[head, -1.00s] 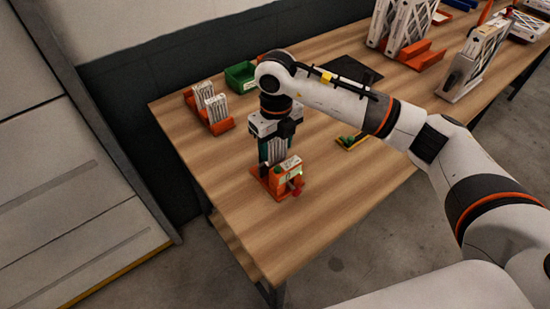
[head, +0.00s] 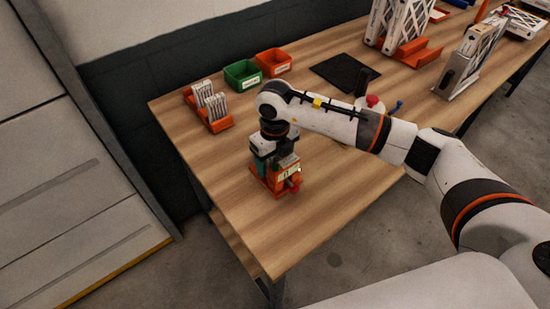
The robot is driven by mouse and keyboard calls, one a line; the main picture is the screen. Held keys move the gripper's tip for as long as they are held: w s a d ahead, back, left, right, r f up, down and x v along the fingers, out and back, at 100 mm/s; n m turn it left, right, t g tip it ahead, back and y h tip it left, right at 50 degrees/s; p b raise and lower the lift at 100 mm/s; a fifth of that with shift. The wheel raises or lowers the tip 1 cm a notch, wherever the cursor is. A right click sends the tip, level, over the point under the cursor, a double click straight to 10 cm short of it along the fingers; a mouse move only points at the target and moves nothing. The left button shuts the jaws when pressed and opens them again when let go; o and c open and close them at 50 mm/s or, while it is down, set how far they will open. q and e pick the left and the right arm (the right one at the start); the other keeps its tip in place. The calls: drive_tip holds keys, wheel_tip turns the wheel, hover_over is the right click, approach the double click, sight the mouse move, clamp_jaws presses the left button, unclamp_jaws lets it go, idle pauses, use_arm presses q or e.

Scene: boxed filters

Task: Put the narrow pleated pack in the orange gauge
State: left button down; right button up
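The orange gauge (head: 281,186), with a small lit green display and a red knob, stands near the left end of the table. My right gripper (head: 274,168) points straight down right behind and over the gauge's upright part. It is low, with its teal fingers partly hidden by the gauge. The narrow pleated pack is between the fingers and is almost wholly hidden by the gripper and the gauge; whether it touches the gauge's floor cannot be seen. My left gripper is not in view.
An orange rack (head: 220,126) with several white pleated packs stands at the back left. A green bin (head: 243,78) and an orange bin (head: 273,62) are beside it. A black mat (head: 340,70) lies behind my arm. The table front left is clear.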

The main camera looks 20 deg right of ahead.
drive_tip(key=shift+r, duration=0.1)
drive_tip(key=shift+r, duration=0.4)
wheel_tip(320, 180, up, 12)
drive_tip(key=b, duration=0.3)
drive_tip(key=shift+f, duration=0.25)
drive_tip(key=shift+f, duration=0.1)
